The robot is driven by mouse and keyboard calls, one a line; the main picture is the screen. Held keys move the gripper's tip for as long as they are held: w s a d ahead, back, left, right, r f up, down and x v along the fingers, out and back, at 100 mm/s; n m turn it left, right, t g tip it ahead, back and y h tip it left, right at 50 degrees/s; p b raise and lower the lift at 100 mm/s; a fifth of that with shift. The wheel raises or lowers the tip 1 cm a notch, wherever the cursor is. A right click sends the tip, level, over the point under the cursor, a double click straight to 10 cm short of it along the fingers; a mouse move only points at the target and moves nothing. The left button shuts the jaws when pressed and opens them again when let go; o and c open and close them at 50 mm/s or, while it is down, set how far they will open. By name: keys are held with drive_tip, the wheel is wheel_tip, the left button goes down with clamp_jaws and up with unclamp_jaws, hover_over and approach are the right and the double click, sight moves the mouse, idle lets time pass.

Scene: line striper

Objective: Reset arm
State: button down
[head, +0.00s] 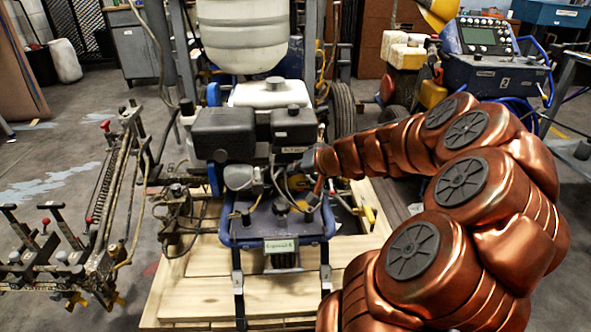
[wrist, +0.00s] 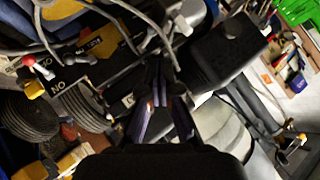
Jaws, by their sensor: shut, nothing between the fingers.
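My copper-coloured arm (head: 470,180) reaches in from the lower right of the head view, bent, with its far end at the right side of the line striper's engine (head: 240,135). My gripper (wrist: 160,110) shows in the wrist view with its dark fingers together and nothing between them. It is close in front of the engine parts, and I cannot tell whether it touches them. In the head view the fingers are too small and hidden among hoses to make out. A black engine cover (wrist: 228,50) lies beyond the fingers to the right in the wrist view.
The striper's white tank (head: 242,35) rises behind the engine. The machine stands on a wooden pallet (head: 190,295). A metal frame with levers (head: 100,220) is at the left. A blue machine with a control panel (head: 485,45) stands behind my arm. Floor is open at far left.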

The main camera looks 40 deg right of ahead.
drive_tip(key=shift+s+a+r, duration=0.1)
drive_tip(key=shift+s+r, duration=0.15)
drive_tip(key=shift+s, duration=0.25)
drive_tip(key=s+a+r+n+g+y+p, duration=0.25)
drive_tip(key=a+r+p, duration=0.65)
drive_tip(key=a, duration=0.5)
drive_tip(key=s+a+r+n+g+y+p, duration=0.2)
drive_tip(key=a+r+n+g+p, duration=0.15)
drive_tip(key=a+r+p, duration=0.8)
drive_tip(key=s+a+r+n+g+p, duration=0.2)
drive_tip(key=s+a+r+g+p, duration=0.25)
drive_tip(key=s+a+p, duration=0.45)
drive_tip(key=s+d+r+g+h+p, duration=0.1)
drive_tip(key=s+d+r+h+p, duration=0.1)
drive_tip(key=s+r+p, duration=0.3)
drive_tip(key=s+d+r+g+h+p, duration=0.1)
drive_tip(key=s+r+h+p, duration=0.1)
drive_tip(key=s+r+p, duration=0.3)
drive_tip(key=s+r, duration=0.1)
drive_tip(key=s, duration=0.2)
drive_tip(key=shift+s+d+n+h, duration=0.2)
drive_tip(key=shift+d+n+h, duration=0.15)
drive_tip(key=shift+d+n, duration=0.05)
